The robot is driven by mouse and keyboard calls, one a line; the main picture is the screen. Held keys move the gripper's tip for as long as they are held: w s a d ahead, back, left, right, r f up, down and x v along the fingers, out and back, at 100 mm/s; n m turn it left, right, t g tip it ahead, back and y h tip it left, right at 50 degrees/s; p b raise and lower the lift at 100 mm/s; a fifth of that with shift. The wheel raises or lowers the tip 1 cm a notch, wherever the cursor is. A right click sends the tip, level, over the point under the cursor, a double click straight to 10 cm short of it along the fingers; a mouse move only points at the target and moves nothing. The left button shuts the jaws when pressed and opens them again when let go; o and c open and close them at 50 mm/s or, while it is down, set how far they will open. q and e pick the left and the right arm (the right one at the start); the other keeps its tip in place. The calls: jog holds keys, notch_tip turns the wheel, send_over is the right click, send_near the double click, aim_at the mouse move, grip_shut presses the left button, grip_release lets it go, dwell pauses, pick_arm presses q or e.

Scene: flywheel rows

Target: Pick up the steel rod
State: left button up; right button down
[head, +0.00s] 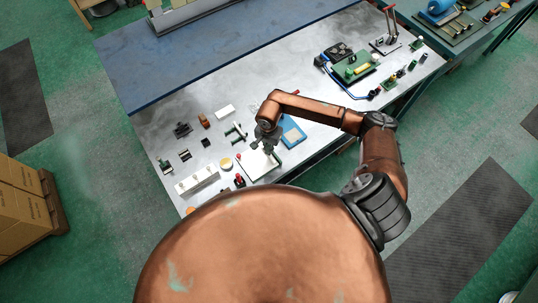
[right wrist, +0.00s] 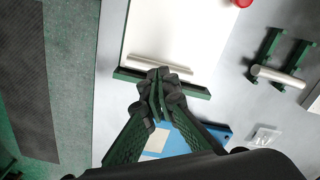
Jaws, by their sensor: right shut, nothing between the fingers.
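A pale steel rod (right wrist: 158,66) lies along the end of a white board (right wrist: 178,28), beside a green strip, in the right wrist view. A second pale rod (right wrist: 278,79) lies across two green supports (right wrist: 268,52) to its right. My right gripper (right wrist: 158,98) is shut and empty, its fingertips appearing just below the first rod, with its lower edge partly hidden by them. Height above the board is hard to tell. In the head view my right gripper (head: 268,147) is over the near part of the metal table, by the white board (head: 255,166). My left gripper is not in view.
A white block (head: 225,111) and several small parts stand to the left. A green board with parts (head: 355,68) sits at the far right. Bare metal lies between.

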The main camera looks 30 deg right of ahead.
jog(key=shift+f+b, duration=1.05)
dwell(0.4)
jog(key=shift+a, duration=0.25)
jog(key=shift+a, duration=0.4)
jog(key=shift+s+a, duration=0.1)
jog(key=shift+a, duration=0.2)
jog(key=shift+s+a+b, duration=0.1)
jog(key=shift+a+b, duration=0.3)
jog(key=shift+a, duration=0.7)
jog(key=shift+a, duration=0.3)
jog(key=shift+a+b, duration=0.35)
jog(key=shift+a, duration=0.75)
jog(key=shift+s, duration=0.1)
jog(key=shift+r, duration=0.1)
